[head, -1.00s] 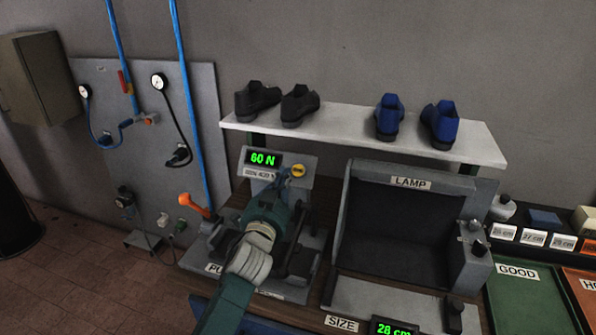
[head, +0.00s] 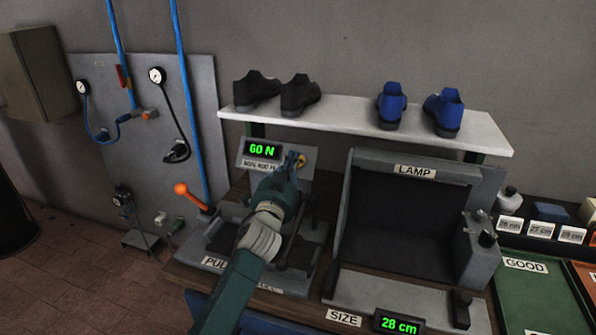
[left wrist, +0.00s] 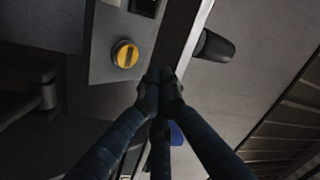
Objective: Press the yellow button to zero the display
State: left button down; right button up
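The yellow button (head: 302,160) is on a grey panel, to the right of the display (head: 262,149), which glows green and reads 60 N. My left gripper (head: 293,161) is in front of the panel and partly covers the button in the head view. In the left wrist view the button (left wrist: 125,54) shows whole, round with a dark bar across it. My left gripper's dark fingers (left wrist: 160,78) meet at their tips, shut and empty, to the lower right of the button and apart from it in that picture. My right gripper is not in view.
A white shelf (head: 358,129) with black and blue shoes stands behind and above the panel. The grey lamp box (head: 408,225) is to the right of my left arm. An orange-knobbed lever (head: 188,194) is on the left.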

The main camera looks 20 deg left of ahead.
pick_arm(q)
jog(key=shift+w+f+b, duration=0.5)
jog(key=shift+w+b, duration=0.05)
jog(key=shift+w, duration=0.15)
jog(key=shift+w+f+b, duration=0.45)
jog(key=shift+w+b, duration=0.1)
jog(key=shift+w, duration=0.1)
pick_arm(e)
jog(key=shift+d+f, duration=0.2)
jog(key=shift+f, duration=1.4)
pick_arm(q)
jog(key=shift+d, duration=0.1)
jog(key=shift+w+f+b, duration=0.25)
jog(key=shift+w+b, duration=0.05)
jog(key=shift+b, duration=0.1)
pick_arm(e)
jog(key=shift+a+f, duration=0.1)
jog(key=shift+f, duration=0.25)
